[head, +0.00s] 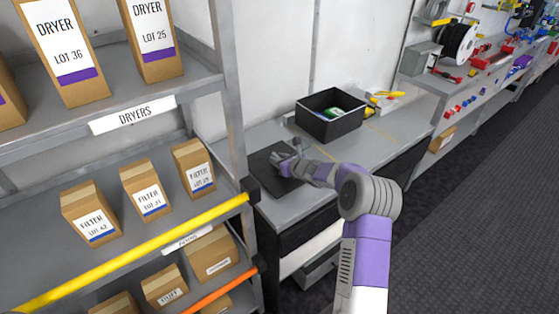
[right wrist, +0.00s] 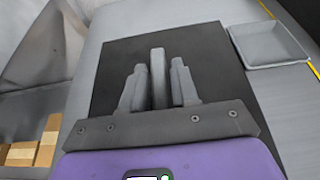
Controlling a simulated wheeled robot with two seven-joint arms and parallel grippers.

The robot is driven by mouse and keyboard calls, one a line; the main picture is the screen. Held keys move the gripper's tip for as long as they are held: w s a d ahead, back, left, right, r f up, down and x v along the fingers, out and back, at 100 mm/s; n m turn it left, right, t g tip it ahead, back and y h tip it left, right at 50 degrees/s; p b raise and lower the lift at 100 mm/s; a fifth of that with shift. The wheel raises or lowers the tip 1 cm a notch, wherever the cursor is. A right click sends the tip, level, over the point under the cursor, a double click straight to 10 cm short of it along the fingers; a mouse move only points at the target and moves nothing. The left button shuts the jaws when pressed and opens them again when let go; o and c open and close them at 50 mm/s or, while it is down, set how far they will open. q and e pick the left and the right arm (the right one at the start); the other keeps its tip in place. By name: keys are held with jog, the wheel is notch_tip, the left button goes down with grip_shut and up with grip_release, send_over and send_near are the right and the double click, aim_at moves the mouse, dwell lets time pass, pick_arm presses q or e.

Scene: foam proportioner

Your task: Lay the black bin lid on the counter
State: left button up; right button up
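The black bin lid (head: 268,174) lies flat on the grey counter, near the shelf rack, in the head view. In the right wrist view the lid (right wrist: 115,68) is a dark square with a grey upright handle (right wrist: 158,75). My right gripper (head: 286,158) is over the lid. Its fingers (right wrist: 159,82) stand on either side of the handle, with narrow gaps showing, so it looks slightly open around it. The black bin (head: 322,127) stands open behind the lid, with something green and white inside. My left gripper is not in view.
A shelf rack (head: 240,110) with boxes stands close on the left. A shallow grey tray (right wrist: 268,45) lies beside the lid in the right wrist view. The counter right of the lid (head: 375,150) has free room.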

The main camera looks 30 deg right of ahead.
jog(key=shift+o, duration=1.2)
jog(key=shift+r, duration=0.15)
notch_tip(320, 180, up, 5)
send_over(299, 184)
jog(key=shift+w+f+p, duration=0.1)
jog(key=shift+f+p, duration=0.1)
jog(key=shift+p, duration=0.25)
